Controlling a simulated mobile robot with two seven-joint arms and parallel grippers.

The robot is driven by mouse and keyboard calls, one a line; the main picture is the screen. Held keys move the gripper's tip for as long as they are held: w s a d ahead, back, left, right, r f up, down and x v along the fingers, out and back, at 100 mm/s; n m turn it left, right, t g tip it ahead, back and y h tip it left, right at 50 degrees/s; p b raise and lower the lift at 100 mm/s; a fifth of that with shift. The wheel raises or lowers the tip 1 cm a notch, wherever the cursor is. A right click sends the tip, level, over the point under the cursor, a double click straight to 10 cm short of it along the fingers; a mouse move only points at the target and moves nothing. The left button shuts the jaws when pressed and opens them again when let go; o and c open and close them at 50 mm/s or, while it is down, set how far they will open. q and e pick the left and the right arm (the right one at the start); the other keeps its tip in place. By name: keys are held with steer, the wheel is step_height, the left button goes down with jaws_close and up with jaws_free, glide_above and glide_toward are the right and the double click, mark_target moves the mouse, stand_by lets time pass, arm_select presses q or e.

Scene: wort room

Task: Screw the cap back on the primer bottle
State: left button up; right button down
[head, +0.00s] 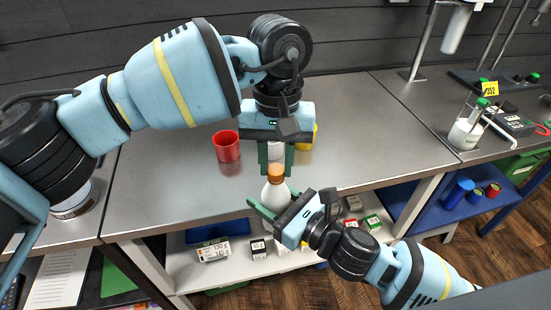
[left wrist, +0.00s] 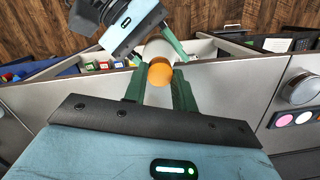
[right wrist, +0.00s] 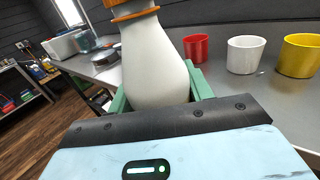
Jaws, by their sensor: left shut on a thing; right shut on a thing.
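The white primer bottle (head: 275,194) stands upright in my right gripper (head: 270,208), which is shut around its body in front of the table edge. The bottle fills the middle of the right wrist view (right wrist: 155,70), with an orange band at its neck and more orange at the top edge. The orange cap (head: 276,172) is at the bottle's top, at the fingertips of my left gripper (head: 276,168), which points down and is shut on it. The cap also shows between the fingers in the left wrist view (left wrist: 160,74). I cannot tell how far it is screwed on.
A red cup (head: 227,147), a white cup (right wrist: 246,54) and a yellow cup (right wrist: 298,55) stand on the grey table (head: 365,125) behind the bottle. Small boxes lie on the shelf below (head: 213,252). A flask (head: 466,130) stands at the right. The table's right half is clear.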

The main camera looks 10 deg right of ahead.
arm_select(q)
steer(key=m, duration=0.5)
steer(key=shift+d, duration=0.1)
steer(key=m, duration=0.5)
steer(key=shift+t+y, duration=0.4)
steer(key=o, duration=0.9)
steer(key=shift+o, duration=0.2)
steer(key=shift+s+r, duration=0.1)
steer(key=shift+r, duration=2.2)
steer(key=shift+c, duration=0.4)
